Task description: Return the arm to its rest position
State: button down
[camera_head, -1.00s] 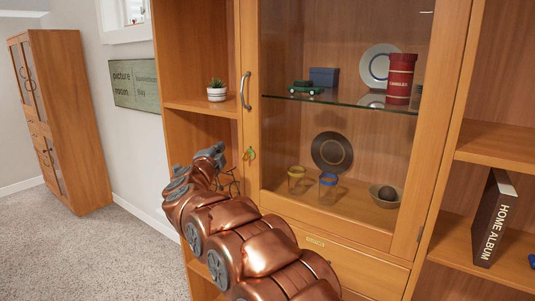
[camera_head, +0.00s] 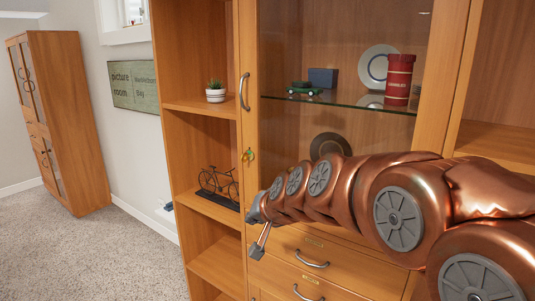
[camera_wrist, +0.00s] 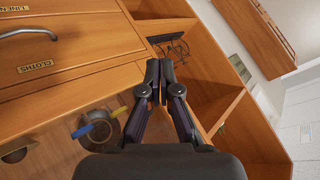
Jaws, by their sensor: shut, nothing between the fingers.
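My gripper (camera_head: 259,243) hangs at the end of my copper arm, in front of the wooden cabinet. In the head view it shows small and partly edge-on, just left of the drawers. In the wrist view the two dark fingers of my gripper (camera_wrist: 161,80) are together at the tips, with nothing between them. My arm stretches in from the right side of the head view and covers the lower part of the glass door.
The glass-front cabinet (camera_head: 249,190) stands close by, with drawer handles (camera_head: 312,264) sticking out below. A bicycle model (camera_head: 218,187) sits on the open shelf left of my gripper. A potted plant (camera_head: 216,91) stands above it. Carpet (camera_head: 90,250) at left is clear.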

jog(key=s+d+f+g+h, duration=0.1)
jog(key=s+d+f+g, duration=0.2)
jog(key=s+d, duration=0.4)
jog(key=s+d+f+n+g+h, duration=0.1)
jog(key=s+d+f, duration=0.5)
jog(key=s, duration=1.2)
jog(key=s+d+f+g+h, duration=0.3)
jog(key=s+d+g, duration=0.3)
jog(key=s, duration=0.7)
jog(key=d+f, duration=0.1)
jog(key=d, duration=0.1)
jog(key=shift+s+d+f+n, duration=0.15)
jog(key=shift+s+d+n, duration=0.15)
jog(key=shift+s+n, duration=0.1)
jog(key=c, duration=1.9)
grip_release()
